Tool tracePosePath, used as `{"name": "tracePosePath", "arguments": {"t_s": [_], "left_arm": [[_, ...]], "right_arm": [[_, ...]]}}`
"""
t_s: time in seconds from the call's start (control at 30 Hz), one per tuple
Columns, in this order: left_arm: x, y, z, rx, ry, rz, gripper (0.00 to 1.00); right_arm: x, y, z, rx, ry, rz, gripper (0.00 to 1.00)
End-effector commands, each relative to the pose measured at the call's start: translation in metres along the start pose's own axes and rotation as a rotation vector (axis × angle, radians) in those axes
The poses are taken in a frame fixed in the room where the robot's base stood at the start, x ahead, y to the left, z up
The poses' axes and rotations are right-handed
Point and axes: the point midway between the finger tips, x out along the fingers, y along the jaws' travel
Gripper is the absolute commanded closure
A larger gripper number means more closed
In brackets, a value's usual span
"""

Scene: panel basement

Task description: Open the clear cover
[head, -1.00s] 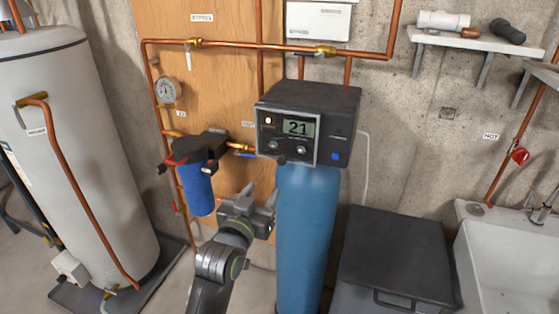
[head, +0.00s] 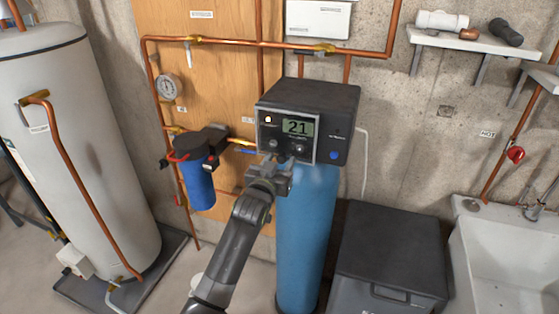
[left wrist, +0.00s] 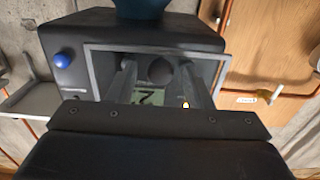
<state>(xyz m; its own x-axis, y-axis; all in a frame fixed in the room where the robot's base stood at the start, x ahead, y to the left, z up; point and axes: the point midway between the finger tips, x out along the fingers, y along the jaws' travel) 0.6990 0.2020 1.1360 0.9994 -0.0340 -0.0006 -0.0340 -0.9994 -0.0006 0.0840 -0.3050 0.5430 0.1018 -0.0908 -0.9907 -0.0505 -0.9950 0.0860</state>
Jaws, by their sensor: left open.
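The clear cover (head: 317,142) is a thin grey frame over the front of the black control head (head: 338,112). It lies flat over the display reading 21, and looks shut. In the left wrist view the cover's frame (left wrist: 155,50) shows upside down, with part of the display behind. A dark round knob (left wrist: 160,70) sits near the cover's lower edge. My left gripper (head: 280,163) is open at that lower edge. In the left wrist view my left gripper (left wrist: 160,85) has one finger on each side of the knob; I cannot tell whether they touch it.
The blue tank (head: 305,235) stands under the control head. A blue filter (head: 199,185) and copper pipes are on the left, beside a white water heater (head: 85,150). A dark lidded bin (head: 392,245) and a white sink (head: 510,255) stand to the right.

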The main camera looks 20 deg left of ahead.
Motion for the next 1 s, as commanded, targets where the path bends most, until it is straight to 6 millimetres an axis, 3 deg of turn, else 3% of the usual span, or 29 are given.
{"name": "tracePosePath", "arguments": {"t_s": [0.3,0.63,1.0], "left_arm": [[0.0015,0.0,-0.0002,0.0,0.001,0.0,0.56],[0.0013,0.0001,-0.0001,0.0,0.0,0.0,0.99],[0.0056,0.0,-0.0009,0.0,0.001,0.0,1.0]], "right_arm": [[-0.0002,0.0006,0.0,0.0,0.0,0.001,0.64],[-0.0002,0.0015,-0.0002,-0.001,0.0,0.002,0.64],[0.0018,0.0012,-0.0024,-0.001,0.004,0.002,0.64]]}}
